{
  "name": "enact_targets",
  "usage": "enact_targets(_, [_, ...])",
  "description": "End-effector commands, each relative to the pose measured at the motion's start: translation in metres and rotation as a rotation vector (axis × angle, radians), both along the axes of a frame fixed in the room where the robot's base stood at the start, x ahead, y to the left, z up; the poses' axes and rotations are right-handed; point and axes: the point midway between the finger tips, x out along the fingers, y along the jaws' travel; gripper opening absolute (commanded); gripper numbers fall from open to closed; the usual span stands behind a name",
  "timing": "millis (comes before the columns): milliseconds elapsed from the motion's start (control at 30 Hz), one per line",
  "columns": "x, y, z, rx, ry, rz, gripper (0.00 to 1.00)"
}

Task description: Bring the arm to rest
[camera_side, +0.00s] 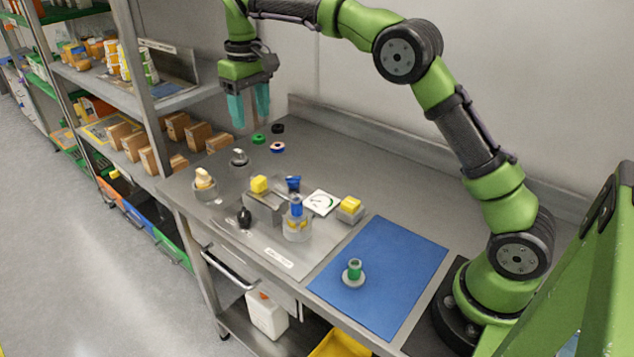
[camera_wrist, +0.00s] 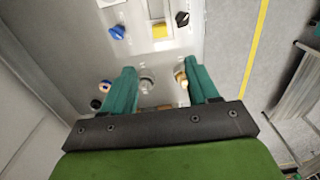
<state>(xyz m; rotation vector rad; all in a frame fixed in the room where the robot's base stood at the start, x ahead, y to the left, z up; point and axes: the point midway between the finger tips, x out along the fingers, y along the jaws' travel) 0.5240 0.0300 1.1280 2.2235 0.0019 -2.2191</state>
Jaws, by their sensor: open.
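My gripper (camera_side: 248,104) has two teal fingers and hangs above the far left end of the steel bench (camera_side: 390,165), pointing down. In the wrist view my gripper (camera_wrist: 163,82) has its fingers apart with nothing held between them. A grey round part (camera_wrist: 147,84) shows between the fingers from above, well below them. My green arm reaches from its base at the right, up and across to the left. The gripper touches nothing that I can see.
A blue mat (camera_side: 385,265) carries a green-topped part (camera_side: 354,271). A shelf rack (camera_side: 150,100) stands left.

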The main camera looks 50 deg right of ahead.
Motion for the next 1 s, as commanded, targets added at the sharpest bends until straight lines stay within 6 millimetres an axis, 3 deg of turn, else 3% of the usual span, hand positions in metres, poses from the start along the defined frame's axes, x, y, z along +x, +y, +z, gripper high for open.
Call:
enact_targets(367, [0.003, -0.002, 0.000, -0.007, -0.015, -0.016, 0.60])
enact_targets(500, [0.000, -0.003, -0.023, -0.009, -0.018, -0.040, 0.60])
enact_targets(567, [-0.009, -0.003, -0.024, 0.000, -0.034, -0.055, 0.60])
enact_targets(767, [-0.061, -0.002, -0.009, 0.057, -0.133, -0.122, 0.60])
enact_targets(1000, [-0.148, 0.001, 0.005, 0.151, -0.283, -0.225, 0.60])
